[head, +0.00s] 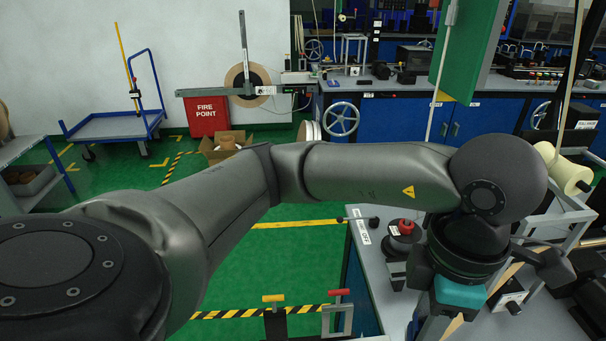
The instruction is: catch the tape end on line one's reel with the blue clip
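My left arm crosses the picture from the left, and its wrist hangs over the bench at the right. My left gripper (455,292) is below that wrist, partly hidden by it, with a teal block showing there. I cannot tell whether its fingers are open or what is between them. I cannot make out the blue clip or a loose tape end. A cream roll (563,168) sits on a grey frame at the right; I cannot tell whether it is line one's reel. My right gripper is not in view.
A grey bench (372,262) carries a black, red-topped device (403,235) beside my wrist. A green panel (470,50) stands behind. Red and yellow handles (340,293) are at the bottom. A blue cart (118,122) and cardboard box (226,147) stand farther back. Green floor between is clear.

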